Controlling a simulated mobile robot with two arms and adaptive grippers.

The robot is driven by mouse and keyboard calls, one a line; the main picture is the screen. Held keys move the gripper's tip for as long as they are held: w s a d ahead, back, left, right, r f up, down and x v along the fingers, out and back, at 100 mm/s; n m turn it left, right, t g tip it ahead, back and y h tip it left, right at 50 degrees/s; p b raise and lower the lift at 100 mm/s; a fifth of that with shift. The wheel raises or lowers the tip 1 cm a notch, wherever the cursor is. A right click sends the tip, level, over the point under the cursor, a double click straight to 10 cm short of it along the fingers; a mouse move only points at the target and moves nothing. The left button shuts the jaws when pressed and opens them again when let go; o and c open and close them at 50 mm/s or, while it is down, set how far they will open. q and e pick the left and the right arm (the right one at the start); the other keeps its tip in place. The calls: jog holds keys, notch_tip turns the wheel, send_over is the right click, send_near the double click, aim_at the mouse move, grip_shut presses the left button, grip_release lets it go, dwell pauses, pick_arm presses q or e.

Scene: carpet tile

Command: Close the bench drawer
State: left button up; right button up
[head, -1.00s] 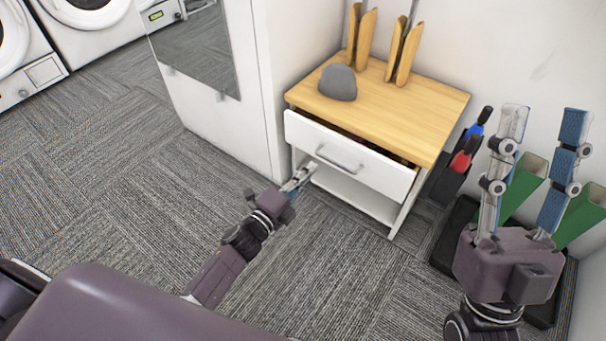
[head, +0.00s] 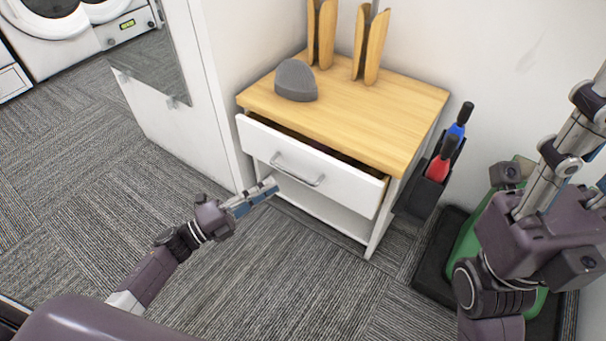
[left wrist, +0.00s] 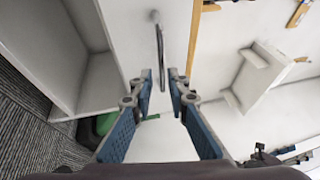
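The bench (head: 345,115) has a light wood top and a white body. Its white drawer (head: 345,187) stands partly pulled out, with a dark gap showing between its front and the top. A grey bar handle (head: 297,171) is on the drawer front. My left gripper (head: 268,187) is just left of and below the handle, in front of the drawer. In the left wrist view its blue-padded fingers (left wrist: 161,80) are apart and empty, with the handle (left wrist: 160,52) ahead of the gap.
A grey rounded object (head: 296,80) and wooden upright holders (head: 370,45) stand on the bench top. A dark caddy with blue and red handles (head: 440,165) is at its right side. A white cabinet (head: 190,90) stands left. Carpet in front is clear.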

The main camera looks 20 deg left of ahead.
aim_at(292, 172)
pick_arm(q)
jog(key=b+x, duration=0.1)
jog(key=x, duration=0.6)
jog(key=shift+w+d+r+b, duration=0.15)
jog(key=shift+w+d+b, duration=0.05)
jog(key=shift+b, duration=0.2)
jog(key=shift+c, duration=0.3)
grip_shut()
